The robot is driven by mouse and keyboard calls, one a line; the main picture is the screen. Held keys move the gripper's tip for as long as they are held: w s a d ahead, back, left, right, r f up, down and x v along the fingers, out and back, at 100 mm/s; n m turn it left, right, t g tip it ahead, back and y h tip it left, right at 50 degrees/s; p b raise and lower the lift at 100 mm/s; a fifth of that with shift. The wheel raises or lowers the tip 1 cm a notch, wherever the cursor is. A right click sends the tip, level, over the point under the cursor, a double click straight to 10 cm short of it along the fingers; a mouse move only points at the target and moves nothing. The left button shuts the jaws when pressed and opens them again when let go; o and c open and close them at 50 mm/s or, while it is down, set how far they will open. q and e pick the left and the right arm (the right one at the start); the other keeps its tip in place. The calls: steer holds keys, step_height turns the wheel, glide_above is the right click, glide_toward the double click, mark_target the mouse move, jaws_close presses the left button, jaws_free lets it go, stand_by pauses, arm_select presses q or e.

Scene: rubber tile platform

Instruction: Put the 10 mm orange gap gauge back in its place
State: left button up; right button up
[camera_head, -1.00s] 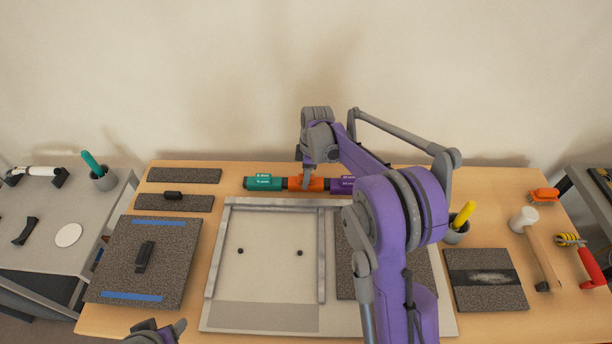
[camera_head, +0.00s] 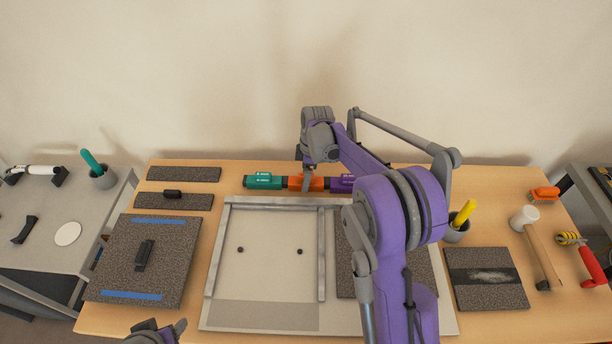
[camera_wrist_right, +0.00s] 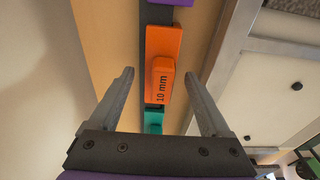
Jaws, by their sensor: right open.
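The orange gap gauge (camera_head: 320,183) lies between the teal gauge (camera_head: 264,181) and the purple gauge (camera_head: 341,184) in a dark rack along the back of the table. In the right wrist view the orange gauge (camera_wrist_right: 164,66) shows a raised grip marked "10 mm", and it sits on the dark strip. My right gripper (camera_head: 307,184) is over the orange gauge. In the wrist view my right gripper (camera_wrist_right: 158,85) is open, one finger on each side of the gauge's grip, with gaps visible. My left gripper (camera_head: 157,331) shows only partly at the bottom edge.
A pale board with a metal frame (camera_head: 322,255) lies in front of the rack. Grey rubber tiles (camera_head: 187,231) lie at left. A cup with a yellow tool (camera_head: 456,236), a mallet (camera_head: 524,218) and a red-handled roller (camera_head: 591,267) are at right.

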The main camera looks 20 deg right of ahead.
step_height(320, 180, up, 11)
steer(key=d, duration=0.1)
steer(key=shift+s, duration=0.3)
steer(key=shift+d+f, duration=0.1)
steer(key=shift+f, duration=0.05)
steer(key=s+a+r+m+t, duration=0.1)
steer(key=s+a+r+m, duration=0.15)
steer(key=s, duration=0.55)
steer(key=s+a+r+m+t, duration=0.1)
steer(key=s+a+m, duration=0.3)
steer(key=s, duration=0.3)
steer(key=s+a+f+m+t, duration=0.1)
steer(key=s+f+m, duration=0.2)
steer(key=s, duration=0.4)
steer(key=s+a+f+m+t+h, duration=0.1)
steer(key=s+a+f+m, duration=0.1)
steer(key=s, duration=0.5)
steer(key=shift+f+m+t, duration=0.4)
steer(key=shift+f+m, duration=0.25)
steer(key=shift+f, duration=0.3)
